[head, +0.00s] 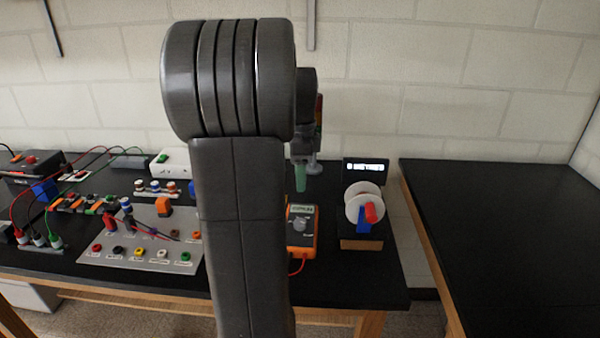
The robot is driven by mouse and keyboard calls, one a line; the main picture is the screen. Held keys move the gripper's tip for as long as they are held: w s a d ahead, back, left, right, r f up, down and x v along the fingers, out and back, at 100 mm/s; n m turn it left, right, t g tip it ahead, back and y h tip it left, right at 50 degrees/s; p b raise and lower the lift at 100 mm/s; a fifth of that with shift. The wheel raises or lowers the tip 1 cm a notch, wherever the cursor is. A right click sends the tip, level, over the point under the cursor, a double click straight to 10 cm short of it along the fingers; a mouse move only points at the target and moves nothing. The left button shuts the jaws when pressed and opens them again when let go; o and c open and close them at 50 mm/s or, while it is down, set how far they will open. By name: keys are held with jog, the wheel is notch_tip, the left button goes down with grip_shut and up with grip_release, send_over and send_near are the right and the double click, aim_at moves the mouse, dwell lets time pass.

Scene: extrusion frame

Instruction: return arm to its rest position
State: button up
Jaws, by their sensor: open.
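My arm rises up the middle of the head view, its thick grey links and rounded joint in front of the bench. My gripper (306,172) shows just right of the arm, partly hidden behind it. It points down and is open, above the back of the bench.
A black-topped bench (335,287) carries a grey socket panel (150,240), an orange multimeter (301,230) and a white spool on a stand (362,205). Several wires and small parts lie at left. A second black table (500,240) at right is bare. A brick wall stands behind.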

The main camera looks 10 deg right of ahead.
aim_at(300, 221)
jog(key=shift+f, duration=0.1)
notch_tip(300, 221, down, 14)
jog(key=shift+r, duration=0.15)
dwell(0.6)
